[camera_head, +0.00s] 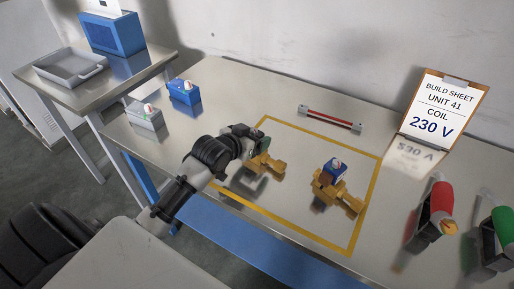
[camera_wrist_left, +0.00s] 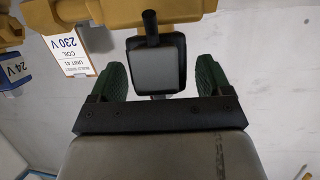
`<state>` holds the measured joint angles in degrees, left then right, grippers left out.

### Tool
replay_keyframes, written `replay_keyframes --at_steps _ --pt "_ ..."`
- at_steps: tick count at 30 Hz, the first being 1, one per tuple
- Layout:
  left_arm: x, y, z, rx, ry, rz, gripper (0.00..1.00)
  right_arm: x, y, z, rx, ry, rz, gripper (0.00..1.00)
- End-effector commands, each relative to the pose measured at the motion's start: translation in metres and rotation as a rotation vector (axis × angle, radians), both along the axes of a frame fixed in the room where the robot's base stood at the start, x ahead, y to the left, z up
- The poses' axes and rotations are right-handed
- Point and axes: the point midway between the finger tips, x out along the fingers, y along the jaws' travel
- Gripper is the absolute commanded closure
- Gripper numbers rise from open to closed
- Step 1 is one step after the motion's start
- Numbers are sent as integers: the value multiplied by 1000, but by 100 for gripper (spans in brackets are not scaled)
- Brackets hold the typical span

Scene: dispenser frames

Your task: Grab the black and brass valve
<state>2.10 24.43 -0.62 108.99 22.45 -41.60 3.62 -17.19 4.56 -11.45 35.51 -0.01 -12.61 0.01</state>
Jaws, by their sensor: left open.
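The black and brass valve (camera_head: 276,166) lies on the table inside the yellow outline, its brass body partly hidden by my left gripper (camera_head: 260,148). In the left wrist view its black-edged square part (camera_wrist_left: 157,65) sits between the green fingers of my left gripper (camera_wrist_left: 158,82), with brass (camera_wrist_left: 110,12) above it. The fingers are open, one on each side; I cannot tell whether either touches. A second brass valve (camera_head: 347,201) with a blue coil (camera_head: 334,170) on top stands to the right. My right gripper is not in view.
A build sheet (camera_head: 438,112) reading 230 V stands at the back right. Grey (camera_head: 146,117) and blue (camera_head: 186,95) coils are at the left. A red rod (camera_head: 330,120) lies behind the outline.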

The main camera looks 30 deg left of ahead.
Motion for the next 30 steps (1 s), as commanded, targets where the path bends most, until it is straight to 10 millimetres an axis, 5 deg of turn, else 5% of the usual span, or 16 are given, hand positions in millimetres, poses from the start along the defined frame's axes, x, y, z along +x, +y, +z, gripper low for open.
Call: replay_keyframes --at_steps 9,23,30 --pt "6 -1 -3 1 0 0 21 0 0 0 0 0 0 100" --pt "6 -1 -3 1 0 0 90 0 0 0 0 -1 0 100" --pt "6 -1 0 1 -5 -1 93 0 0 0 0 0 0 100"
